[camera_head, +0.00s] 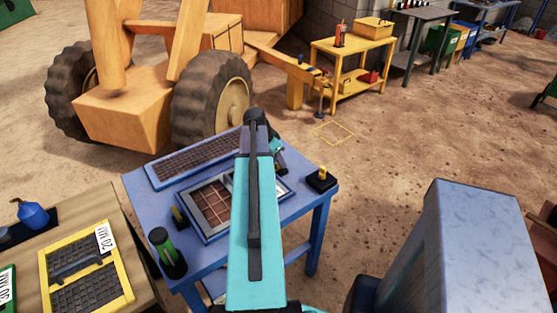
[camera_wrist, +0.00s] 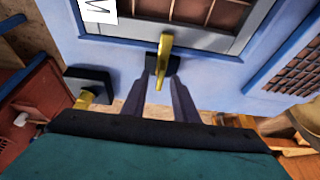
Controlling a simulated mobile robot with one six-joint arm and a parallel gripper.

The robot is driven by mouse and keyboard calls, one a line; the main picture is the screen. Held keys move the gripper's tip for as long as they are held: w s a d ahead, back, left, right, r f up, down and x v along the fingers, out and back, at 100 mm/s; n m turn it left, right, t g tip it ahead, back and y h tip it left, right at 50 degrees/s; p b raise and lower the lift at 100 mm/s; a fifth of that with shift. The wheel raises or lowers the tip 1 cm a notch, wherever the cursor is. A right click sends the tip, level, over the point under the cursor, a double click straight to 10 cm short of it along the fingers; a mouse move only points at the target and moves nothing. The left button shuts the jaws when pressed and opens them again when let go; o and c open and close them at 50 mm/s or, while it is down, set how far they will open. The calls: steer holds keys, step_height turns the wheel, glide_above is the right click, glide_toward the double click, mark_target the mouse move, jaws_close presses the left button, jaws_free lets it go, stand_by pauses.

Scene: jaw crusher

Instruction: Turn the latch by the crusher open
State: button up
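In the wrist view a small yellow latch lever (camera_wrist: 165,55) on a black base stands at the edge of a grey-framed screen panel (camera_wrist: 205,38). My gripper (camera_wrist: 162,78) is open, with one dark finger on each side of the lever's lower end. I cannot tell whether either finger touches it. In the head view my teal arm hides this latch and my fingertips. A second yellow piece on a black base (camera_head: 322,180) stands at the table's right corner. The panel (camera_head: 208,203) lies on the blue table.
The blue table (camera_head: 310,207) also holds a long screen (camera_head: 195,157) and a green-and-black cylinder (camera_head: 166,250). A wooden table with a yellow-framed screen (camera_head: 85,268) stands at left. A large wheeled yellow machine (camera_head: 140,100) is behind. Open dirt floor lies right of the table.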

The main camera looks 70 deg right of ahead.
steer(key=shift+d+f, duration=0.15)
steer(key=shift+f, duration=0.25)
steer(key=shift+s, duration=0.1)
steer(key=shift+c, duration=0.6)
jaws_close()
